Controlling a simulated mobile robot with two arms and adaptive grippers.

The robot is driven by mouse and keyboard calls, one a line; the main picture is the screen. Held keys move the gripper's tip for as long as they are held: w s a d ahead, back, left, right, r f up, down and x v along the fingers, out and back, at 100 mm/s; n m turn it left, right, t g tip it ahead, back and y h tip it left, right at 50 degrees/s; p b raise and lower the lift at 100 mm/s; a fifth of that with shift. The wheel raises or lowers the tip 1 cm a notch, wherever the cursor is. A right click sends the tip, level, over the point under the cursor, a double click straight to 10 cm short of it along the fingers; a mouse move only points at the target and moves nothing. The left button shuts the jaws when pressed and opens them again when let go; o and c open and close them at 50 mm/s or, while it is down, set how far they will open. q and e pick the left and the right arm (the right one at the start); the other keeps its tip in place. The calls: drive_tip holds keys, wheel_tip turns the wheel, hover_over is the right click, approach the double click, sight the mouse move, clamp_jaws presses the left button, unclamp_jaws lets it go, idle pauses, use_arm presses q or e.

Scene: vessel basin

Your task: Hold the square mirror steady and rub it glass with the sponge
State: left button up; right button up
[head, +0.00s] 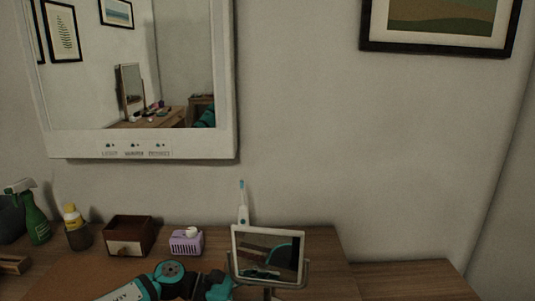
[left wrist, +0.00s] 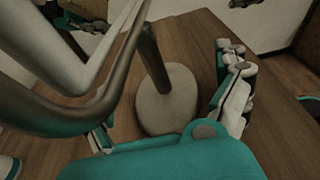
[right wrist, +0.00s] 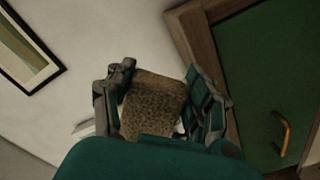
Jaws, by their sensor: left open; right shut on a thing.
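The square mirror (head: 268,253) stands on the wooden table in the head view, white-framed and held in a metal bracket. In the left wrist view its stand shows a thin post and a round pale base (left wrist: 170,108), with the frame's edge close at the left. My left gripper (left wrist: 170,100) is open, its fingers on either side of the post; contact cannot be told. In the head view my left arm (head: 172,275) reaches to the mirror's left. My right gripper (right wrist: 160,98) is shut on the brown speckled sponge (right wrist: 154,103), away from the mirror and outside the head view.
A purple basket (head: 186,243), a wooden box (head: 130,236), a yellow-capped bottle (head: 76,230) and a green spray bottle (head: 36,222) stand left. An electric toothbrush (head: 242,208) is behind the mirror. A large wall mirror (head: 140,145) hangs above. The table's right end (head: 410,280) is clear.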

use_arm(q)
drive_tip(key=c, duration=1.6)
use_arm(e)
drive_tip(key=shift+w, duration=0.1)
drive_tip(key=shift+m+h, duration=0.6)
drive_tip(key=shift+h, duration=0.2)
drive_tip(key=w+a+r, duration=0.1)
drive_tip(key=w+a, duration=0.1)
drive_tip(key=a, duration=0.1)
drive_tip(key=w+a+r, duration=0.1)
drive_tip(key=w+a, duration=0.4)
drive_tip(key=a, duration=0.1)
drive_tip(key=shift+w+a+r, duration=0.15)
drive_tip(key=shift+a+r, duration=0.1)
drive_tip(key=shift+r, duration=0.15)
use_arm(q)
drive_tip(key=shift+f, duration=0.1)
use_arm(e)
approach(261, 269)
drive_tip(key=w, duration=0.1)
drive_tip(key=shift+t, duration=0.3)
drive_tip(key=shift+w+d+f, duration=0.1)
drive_tip(key=shift+w+d, duration=0.1)
drive_tip(key=shift+w, duration=1.3)
drive_tip(key=shift+w+d+f, duration=0.15)
drive_tip(key=shift+w, duration=1.4)
